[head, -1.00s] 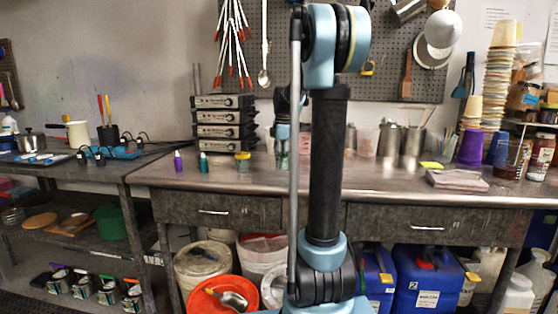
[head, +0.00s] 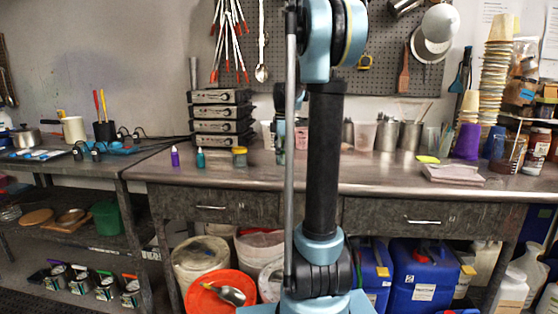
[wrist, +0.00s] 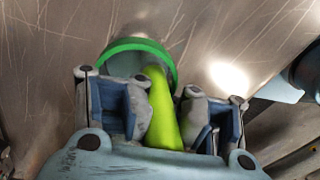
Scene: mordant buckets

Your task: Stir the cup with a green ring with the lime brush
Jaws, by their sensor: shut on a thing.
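My gripper (wrist: 168,112) is shut on the lime brush (wrist: 163,108) in the wrist view. The brush's far end overlaps the opening of the cup with a green ring (wrist: 140,46). I cannot tell how deep the brush reaches into the cup. The cup's green rim arcs just beyond my fingers, and its lower part is hidden by them.
The metal bench (head: 330,178) has bare room in front. Metal cups (head: 410,136), a purple cup (head: 467,142) and folded cloths (head: 453,173) are on the right.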

